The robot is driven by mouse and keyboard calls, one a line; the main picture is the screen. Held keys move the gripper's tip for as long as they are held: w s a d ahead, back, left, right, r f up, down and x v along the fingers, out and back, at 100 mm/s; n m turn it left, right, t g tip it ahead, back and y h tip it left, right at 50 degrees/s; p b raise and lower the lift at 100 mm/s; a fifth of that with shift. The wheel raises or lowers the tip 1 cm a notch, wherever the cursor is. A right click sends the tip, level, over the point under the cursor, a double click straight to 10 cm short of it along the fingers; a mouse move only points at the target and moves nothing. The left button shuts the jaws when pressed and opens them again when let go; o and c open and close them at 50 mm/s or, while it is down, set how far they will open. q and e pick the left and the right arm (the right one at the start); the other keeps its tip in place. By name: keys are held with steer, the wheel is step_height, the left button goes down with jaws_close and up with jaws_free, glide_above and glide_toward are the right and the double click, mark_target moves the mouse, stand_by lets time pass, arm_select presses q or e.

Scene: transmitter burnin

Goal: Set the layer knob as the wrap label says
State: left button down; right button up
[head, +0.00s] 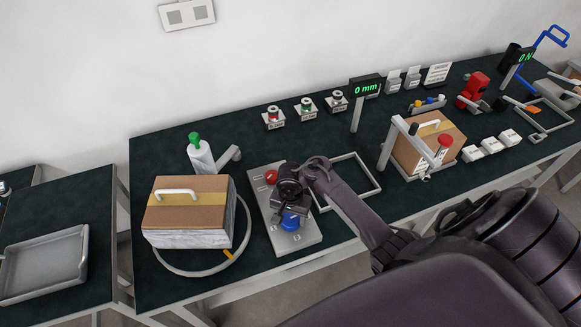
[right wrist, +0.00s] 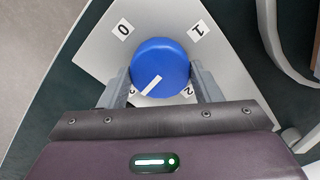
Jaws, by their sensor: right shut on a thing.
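The blue layer knob (head: 292,221) stands on a light grey panel (head: 308,240) on the dark green bench. My right gripper (head: 291,207) is over the panel, shut on the knob. In the right wrist view the knob (right wrist: 160,66) sits between the two fingers of my right gripper (right wrist: 160,85). Labels 0, 1 and 2 show around it; another label at lower left is mostly hidden. The knob's white line points to the lower left, towards that hidden label. I cannot make out a readable wrap label. My left gripper is not in view.
A green-capped bottle (head: 200,155) is behind. A display reading 0 mm (head: 366,88) and a clamp frame with another box stand right.

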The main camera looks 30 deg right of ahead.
mark_target(290, 218)
steer(key=shift+m, duration=0.6)
steer(key=o, duration=1)
step_height(290, 218, up, 7)
steer(key=shift+a+f, duration=0.1)
steer(key=shift+f, duration=0.1)
steer(key=shift+r, duration=0.65)
